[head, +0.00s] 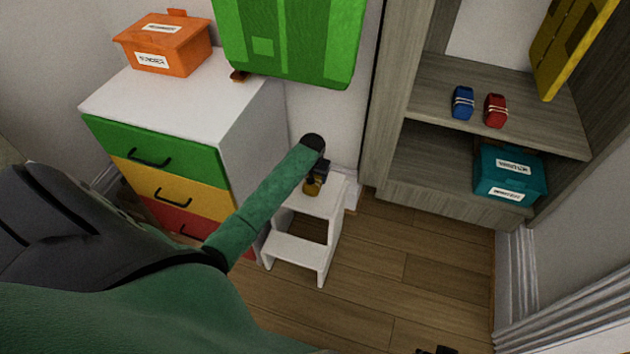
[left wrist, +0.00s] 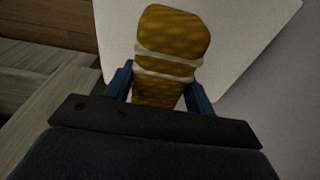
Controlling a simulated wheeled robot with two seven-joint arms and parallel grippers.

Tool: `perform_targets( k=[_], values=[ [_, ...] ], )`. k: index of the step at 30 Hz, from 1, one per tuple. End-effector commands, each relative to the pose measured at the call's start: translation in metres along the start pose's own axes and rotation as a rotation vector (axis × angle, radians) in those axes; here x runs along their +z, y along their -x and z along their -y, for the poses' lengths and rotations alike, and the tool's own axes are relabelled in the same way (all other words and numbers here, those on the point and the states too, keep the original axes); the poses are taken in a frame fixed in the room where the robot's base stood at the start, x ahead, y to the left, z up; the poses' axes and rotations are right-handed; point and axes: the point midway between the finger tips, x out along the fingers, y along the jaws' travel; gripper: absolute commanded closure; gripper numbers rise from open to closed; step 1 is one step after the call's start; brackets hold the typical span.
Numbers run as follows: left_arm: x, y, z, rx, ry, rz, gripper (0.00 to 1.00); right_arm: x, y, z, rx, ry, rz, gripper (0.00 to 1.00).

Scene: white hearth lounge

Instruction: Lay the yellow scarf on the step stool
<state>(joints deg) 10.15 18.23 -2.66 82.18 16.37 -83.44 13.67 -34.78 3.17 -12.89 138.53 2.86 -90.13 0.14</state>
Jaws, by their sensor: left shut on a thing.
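My left gripper (head: 318,176) is shut on the rolled yellow scarf (head: 312,187), over the top step of the white step stool (head: 316,203). In the left wrist view, the scarf (left wrist: 168,50) with its pale bands sits between the blue fingers (left wrist: 160,90), and the white stool top (left wrist: 235,40) lies behind it. I cannot tell whether the scarf touches the stool. A dark piece with red bits (head: 437,350), perhaps my right gripper, is cut off at the bottom edge of the head view.
A drawer chest (head: 160,100) with an orange box (head: 165,45) stands left of the stool. A shelf unit (head: 480,80) on the right holds blue (head: 462,103) and red (head: 495,110) rolls and a teal box (head: 510,175). The wooden floor (head: 400,260) right of the stool is clear.

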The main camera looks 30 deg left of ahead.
Motion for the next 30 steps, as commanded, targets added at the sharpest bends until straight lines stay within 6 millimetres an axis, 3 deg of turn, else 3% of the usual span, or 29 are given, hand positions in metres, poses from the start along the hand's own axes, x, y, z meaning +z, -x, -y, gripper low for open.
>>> perform_targets(
  k=[6, 17, 18, 21, 30],
  values=[
    [0.004, -0.026, -0.001, 0.001, 0.001, 0.001, 0.70, 0.001, 0.008, -0.003, 0.009, -0.003, 0.012, 0.64],
    [0.005, -0.030, 0.000, 0.000, 0.000, 0.001, 0.70, -0.001, 0.010, -0.002, 0.008, -0.007, 0.010, 0.64],
    [0.005, -0.030, 0.000, 0.000, 0.000, 0.002, 0.42, 0.000, 0.010, -0.002, 0.008, -0.007, 0.011, 0.64],
    [0.005, -0.030, 0.000, 0.000, 0.000, 0.001, 0.24, -0.001, 0.010, -0.002, 0.008, -0.007, 0.011, 0.64],
    [0.005, -0.029, 0.000, 0.000, 0.000, 0.001, 0.24, 0.000, 0.009, -0.004, 0.011, -0.004, 0.012, 0.64]
  ],
)
